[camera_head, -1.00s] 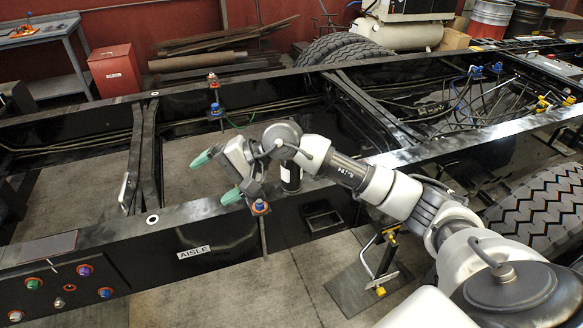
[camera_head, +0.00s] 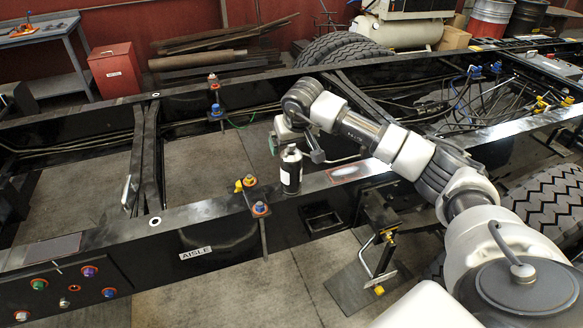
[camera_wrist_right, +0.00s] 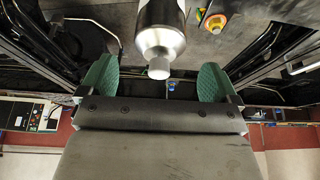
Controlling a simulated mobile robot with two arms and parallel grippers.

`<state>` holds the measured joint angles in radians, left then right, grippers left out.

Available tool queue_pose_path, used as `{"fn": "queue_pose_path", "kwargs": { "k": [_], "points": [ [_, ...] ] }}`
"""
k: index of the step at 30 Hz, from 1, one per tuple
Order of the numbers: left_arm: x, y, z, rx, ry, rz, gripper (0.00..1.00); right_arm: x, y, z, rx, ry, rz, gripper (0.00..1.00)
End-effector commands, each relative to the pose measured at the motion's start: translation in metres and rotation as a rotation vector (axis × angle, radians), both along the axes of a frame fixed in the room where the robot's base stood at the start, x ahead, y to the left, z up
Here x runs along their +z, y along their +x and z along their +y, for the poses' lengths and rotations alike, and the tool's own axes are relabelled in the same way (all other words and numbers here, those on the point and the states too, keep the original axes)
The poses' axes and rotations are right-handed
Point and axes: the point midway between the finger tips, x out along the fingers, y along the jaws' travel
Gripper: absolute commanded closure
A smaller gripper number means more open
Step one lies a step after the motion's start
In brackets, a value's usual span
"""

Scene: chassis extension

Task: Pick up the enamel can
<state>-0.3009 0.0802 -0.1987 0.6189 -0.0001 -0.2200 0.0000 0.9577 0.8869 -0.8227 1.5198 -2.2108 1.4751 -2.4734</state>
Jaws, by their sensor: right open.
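My left gripper is not in view.
A bolt fitting with a yellow part (camera_head: 259,207) stands on the rail left of the can. Another bolt fitting (camera_head: 215,100) is on the far rail. A black bracket (camera_head: 380,212) hangs by the rail at right. The rail left of the fitting is mostly clear.

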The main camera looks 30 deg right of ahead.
Motion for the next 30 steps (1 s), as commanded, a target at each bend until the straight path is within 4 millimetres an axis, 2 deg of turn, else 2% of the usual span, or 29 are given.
{"fn": "queue_pose_path", "kwargs": {
  "k": [1, 3, 9, 16, 30],
  "points": [
    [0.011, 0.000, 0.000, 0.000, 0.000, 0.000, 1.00, -0.003, 0.003, -0.001, -0.002, 0.002, 0.007, 0.08],
    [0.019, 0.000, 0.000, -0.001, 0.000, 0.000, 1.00, -0.013, 0.008, -0.002, -0.001, 0.003, 0.007, 0.08],
    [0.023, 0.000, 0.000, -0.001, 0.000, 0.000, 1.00, -0.035, 0.016, -0.005, -0.001, 0.001, 0.003, 0.08],
    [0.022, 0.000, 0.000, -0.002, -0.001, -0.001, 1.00, -0.037, 0.017, -0.005, 0.000, 0.001, 0.001, 0.08],
    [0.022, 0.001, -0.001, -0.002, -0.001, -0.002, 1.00, -0.037, 0.017, -0.005, -0.001, 0.002, 0.001, 0.79]
  ]
}}
